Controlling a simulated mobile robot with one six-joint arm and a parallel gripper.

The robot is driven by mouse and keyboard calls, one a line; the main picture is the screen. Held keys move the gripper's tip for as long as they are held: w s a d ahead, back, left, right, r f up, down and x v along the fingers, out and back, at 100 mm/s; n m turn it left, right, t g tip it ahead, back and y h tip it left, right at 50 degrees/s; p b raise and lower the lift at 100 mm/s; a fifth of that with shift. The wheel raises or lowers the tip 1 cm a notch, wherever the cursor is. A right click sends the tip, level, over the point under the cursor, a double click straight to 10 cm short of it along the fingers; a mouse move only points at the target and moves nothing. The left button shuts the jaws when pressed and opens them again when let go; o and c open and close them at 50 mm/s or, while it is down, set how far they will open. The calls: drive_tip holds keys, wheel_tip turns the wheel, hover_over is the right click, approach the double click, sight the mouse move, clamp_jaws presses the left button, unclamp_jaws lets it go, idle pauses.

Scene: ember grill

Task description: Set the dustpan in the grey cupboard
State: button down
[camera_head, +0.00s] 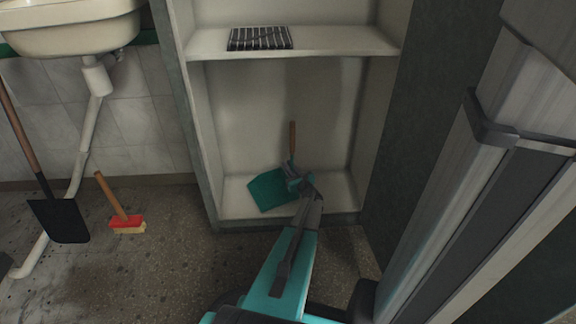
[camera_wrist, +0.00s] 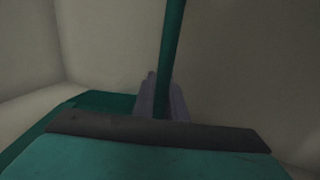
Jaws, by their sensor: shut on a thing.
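The dustpan (camera_head: 266,190) is teal, with a long handle that seems to end in a wooden grip pointing up. It is inside the lower compartment of the grey cupboard (camera_head: 330,100), just above or on its floor; I cannot tell whether it touches. My gripper (camera_head: 294,172) reaches in from the front and is shut on the dustpan near the base of its handle. The cupboard is open at the front, with pale inner walls.
A black grate (camera_head: 260,38) lies on the shelf above. A red-headed brush (camera_head: 126,222) with a wooden handle stands on the floor to the left. Further left are a black-bladed shovel (camera_head: 60,220) and a sink (camera_head: 70,30) with its drainpipe. A dark side wall (camera_head: 425,110) lies right.

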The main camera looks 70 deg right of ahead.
drive_tip(key=shift+f+b, duration=0.3)
drive_tip(key=shift+f, duration=0.15)
idle(0.5)
drive_tip(key=c, duration=1.7)
unclamp_jaws()
drive_tip(key=shift+f, duration=0.1)
drive_tip(key=shift+s+a, duration=0.35)
drive_tip(key=shift+s, duration=0.1)
drive_tip(key=p+v, duration=0.4)
drive_tip(key=v, duration=0.7)
drive_tip(key=shift+w, duration=0.1)
drive_tip(key=shift+p+v, duration=0.3)
drive_tip(key=shift+v, duration=0.65)
drive_tip(key=shift+w, duration=0.15)
